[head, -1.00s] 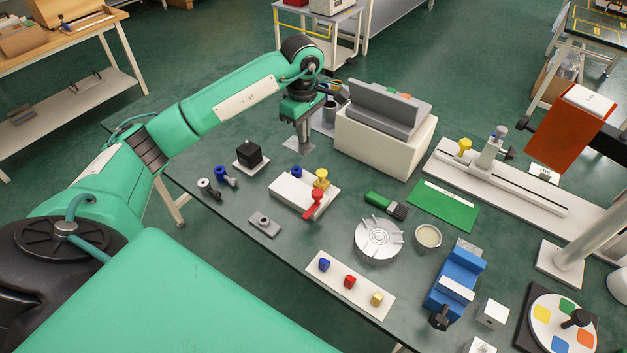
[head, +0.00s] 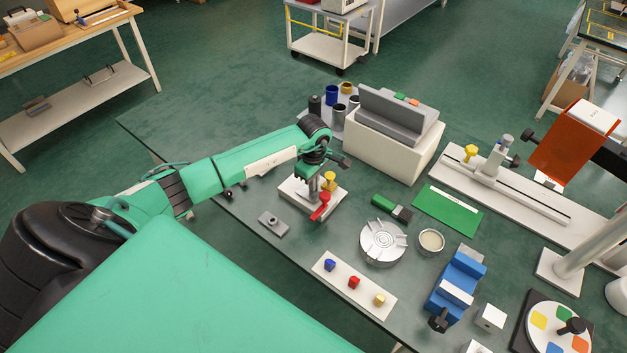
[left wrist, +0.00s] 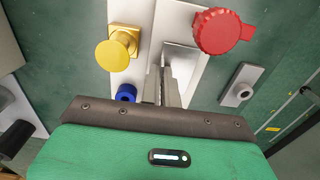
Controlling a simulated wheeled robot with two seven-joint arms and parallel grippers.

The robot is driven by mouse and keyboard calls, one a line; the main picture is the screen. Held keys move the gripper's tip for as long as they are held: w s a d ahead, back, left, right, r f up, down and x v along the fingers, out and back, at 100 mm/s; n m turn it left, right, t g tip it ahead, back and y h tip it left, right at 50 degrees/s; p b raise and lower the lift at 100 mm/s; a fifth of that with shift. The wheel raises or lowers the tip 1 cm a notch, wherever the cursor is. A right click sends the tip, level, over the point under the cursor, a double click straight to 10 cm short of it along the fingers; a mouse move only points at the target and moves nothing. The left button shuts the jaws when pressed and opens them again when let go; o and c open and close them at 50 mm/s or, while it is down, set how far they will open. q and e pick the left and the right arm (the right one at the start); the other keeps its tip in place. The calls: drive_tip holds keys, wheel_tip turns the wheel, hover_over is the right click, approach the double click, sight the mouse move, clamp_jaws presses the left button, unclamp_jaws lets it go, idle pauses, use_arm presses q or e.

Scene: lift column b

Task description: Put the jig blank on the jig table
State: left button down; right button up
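The jig blank appears to be a pale metal square plate (left wrist: 184,58) at my left fingertips, in the left wrist view. My left gripper (head: 313,188) is shut on its upright part and is over the white jig table (head: 291,193). The left fingers (left wrist: 165,85) also show in the left wrist view, close together. The jig table carries a yellow knob (head: 329,180), a red knob (head: 320,207) and a blue knob (left wrist: 126,92). I cannot tell whether the plate touches the table's surface. My right gripper is not in view.
A white strip with colored pegs (head: 354,283), a round slotted disc (head: 383,242) and a green brush (head: 391,207) stand nearby. A large white box (head: 390,150) is behind.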

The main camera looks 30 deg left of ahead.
use_arm(q)
drive_tip(key=c, duration=2.1)
unclamp_jaws()
drive_tip(key=shift+f+b, duration=0.3)
drive_tip(key=shift+f, duration=0.05)
drive_tip(key=o, duration=0.5)
drive_tip(key=shift+c, duration=0.2)
drive_tip(key=shift+r, duration=0.1)
drive_tip(key=shift+r+p, duration=0.2)
drive_tip(key=shift+p, duration=0.15)
wheel_tip(320, 180, up, 12)
drive_tip(key=b, duration=0.2)
drive_tip(key=shift+b, duration=0.3)
drive_tip(key=shift+f, duration=0.1)
